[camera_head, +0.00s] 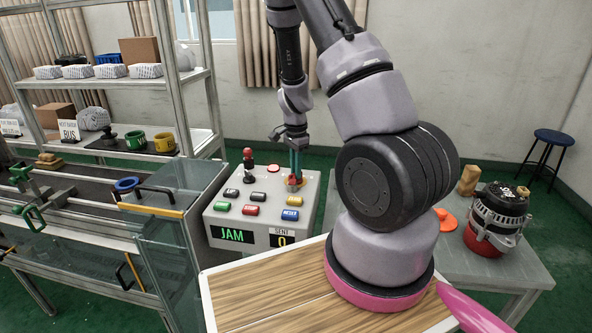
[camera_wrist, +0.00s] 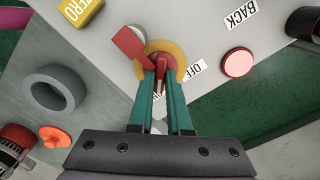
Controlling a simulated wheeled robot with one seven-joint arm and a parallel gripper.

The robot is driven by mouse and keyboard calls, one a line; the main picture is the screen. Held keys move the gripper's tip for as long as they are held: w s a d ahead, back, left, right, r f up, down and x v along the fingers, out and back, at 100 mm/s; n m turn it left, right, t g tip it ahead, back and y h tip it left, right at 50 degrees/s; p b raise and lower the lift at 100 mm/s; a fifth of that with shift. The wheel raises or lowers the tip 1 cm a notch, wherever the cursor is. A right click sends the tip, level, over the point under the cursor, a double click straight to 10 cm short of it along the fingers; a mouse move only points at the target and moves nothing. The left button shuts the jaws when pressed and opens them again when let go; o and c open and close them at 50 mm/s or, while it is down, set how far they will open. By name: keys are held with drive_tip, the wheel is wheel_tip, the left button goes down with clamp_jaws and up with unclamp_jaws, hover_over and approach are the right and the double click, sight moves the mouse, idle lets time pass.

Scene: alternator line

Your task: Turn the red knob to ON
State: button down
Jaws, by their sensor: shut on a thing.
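The red knob (camera_wrist: 162,64) sits on a round yellow plate (camera_wrist: 180,60) on the control box. My gripper (camera_wrist: 161,78) has its green fingers shut on the knob, one on each side. In the head view my gripper (camera_head: 295,174) points down at the back right of the box, and the yellow plate (camera_head: 293,184) shows around its tips. An "OFF" label (camera_wrist: 196,68) lies beside the plate. Another label (camera_wrist: 157,95) is mostly hidden between the fingers, so I cannot read it.
The control box (camera_head: 222,218) carries several coloured buttons, a "JAM" display (camera_head: 232,234), a red round button (camera_head: 273,169) and a red-topped stick (camera_head: 248,157). A glass-sided conveyor (camera_head: 168,245) stands at left. A wooden tabletop (camera_head: 260,298) is in front. An alternator (camera_head: 497,215) stands at right.

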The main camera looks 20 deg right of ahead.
drive_tip(key=shift+s+a+f, duration=0.1)
drive_tip(key=shift+s+a, duration=0.15)
drive_tip(key=shift+a, duration=0.05)
drive_tip(key=c, duration=0.9)
unclamp_jaws()
drive_tip(key=shift+o, duration=0.2)
wheel_tip(320, 180, up, 11)
drive_tip(key=shift+w+d, duration=0.25)
drive_tip(key=shift+w, duration=0.05)
